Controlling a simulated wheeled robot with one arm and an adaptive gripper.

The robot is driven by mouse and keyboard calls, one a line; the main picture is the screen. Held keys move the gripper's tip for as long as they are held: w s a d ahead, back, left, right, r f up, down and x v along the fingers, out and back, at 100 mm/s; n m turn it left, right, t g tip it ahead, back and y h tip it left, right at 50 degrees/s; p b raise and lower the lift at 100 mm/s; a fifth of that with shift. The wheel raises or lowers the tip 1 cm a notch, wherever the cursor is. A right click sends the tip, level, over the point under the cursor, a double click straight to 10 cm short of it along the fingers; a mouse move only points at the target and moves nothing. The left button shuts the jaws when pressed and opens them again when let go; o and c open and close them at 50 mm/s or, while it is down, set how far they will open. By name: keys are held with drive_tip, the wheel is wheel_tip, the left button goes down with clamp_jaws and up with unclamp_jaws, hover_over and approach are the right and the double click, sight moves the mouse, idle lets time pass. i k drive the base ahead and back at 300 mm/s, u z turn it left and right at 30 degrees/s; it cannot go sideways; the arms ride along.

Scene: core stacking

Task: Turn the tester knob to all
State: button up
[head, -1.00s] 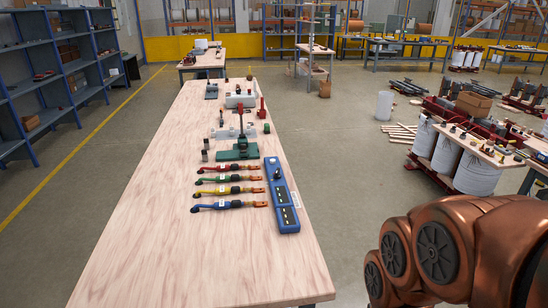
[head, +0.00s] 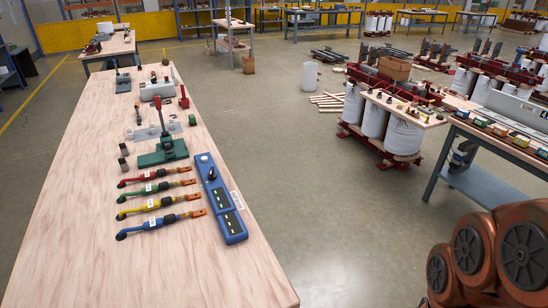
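The tester is a long blue box (head: 222,202) lying on the wooden workbench, right of several coloured cables. A small dark knob (head: 211,173) stands near its far end. Its markings and the knob's setting are too small to read. Red (head: 153,176), green (head: 156,188), yellow (head: 158,205) and blue (head: 160,223) cables lie side by side left of the tester, their copper lugs pointing towards it. Copper-coloured links of my arm fill the lower right corner, off the bench. My gripper is not in view.
A green hand press (head: 163,151) with a red lever stands just beyond the cables. Small parts and grey fixtures lie farther back. The near part of the workbench (head: 170,275) is clear. A table with coloured items (head: 510,140) stands to the right across open floor.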

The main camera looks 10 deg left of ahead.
sight(211, 176)
drive_tip(key=z, duration=0.5)
drive_tip(key=i, duration=1.55)
drive_tip(key=u, duration=1.85)
drive_tip(key=i, duration=0.35)
drive_tip(key=u, duration=2.2)
